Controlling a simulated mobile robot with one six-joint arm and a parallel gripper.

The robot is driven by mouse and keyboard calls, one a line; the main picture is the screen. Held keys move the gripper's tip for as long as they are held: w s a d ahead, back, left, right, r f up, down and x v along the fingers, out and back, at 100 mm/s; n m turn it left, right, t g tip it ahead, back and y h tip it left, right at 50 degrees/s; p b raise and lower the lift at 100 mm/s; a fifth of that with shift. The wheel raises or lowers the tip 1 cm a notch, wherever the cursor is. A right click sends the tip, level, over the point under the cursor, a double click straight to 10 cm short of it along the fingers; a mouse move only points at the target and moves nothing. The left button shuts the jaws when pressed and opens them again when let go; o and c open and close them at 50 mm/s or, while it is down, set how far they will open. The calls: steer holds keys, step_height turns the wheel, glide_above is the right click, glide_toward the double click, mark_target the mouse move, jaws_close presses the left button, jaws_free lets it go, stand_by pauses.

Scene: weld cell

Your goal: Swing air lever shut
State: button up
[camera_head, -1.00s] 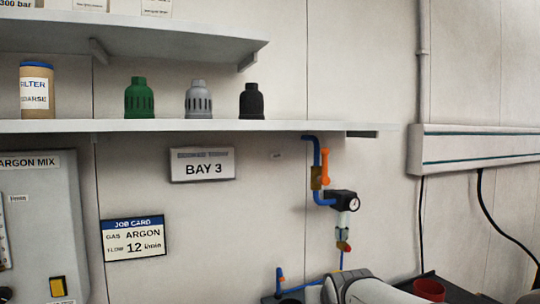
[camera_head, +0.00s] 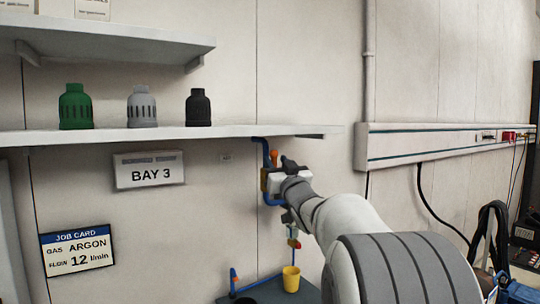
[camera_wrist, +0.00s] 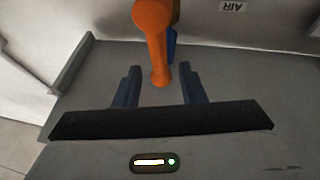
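The orange air lever (camera_head: 274,156) stands upright beside the blue pipe (camera_head: 264,148), with only its upper end showing in the head view. In the wrist view the lever (camera_wrist: 155,35) reaches down between my two fingertips, with a gap on each side. My gripper (camera_wrist: 158,82) is open around the lever's end and not closed on it. In the head view my gripper (camera_head: 285,178) is in front of the pipe and hides most of the lever, the brass valve body and the gauge.
A shelf (camera_head: 150,133) with green, grey and black caps runs above and left of the lever. A small AIR label (camera_wrist: 233,6) is on the wall. A wall trunking (camera_head: 440,145) runs to the right.

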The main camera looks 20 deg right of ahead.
steer(key=shift+p+x, duration=0.3)
steer(key=shift+x, duration=0.95)
jaws_close()
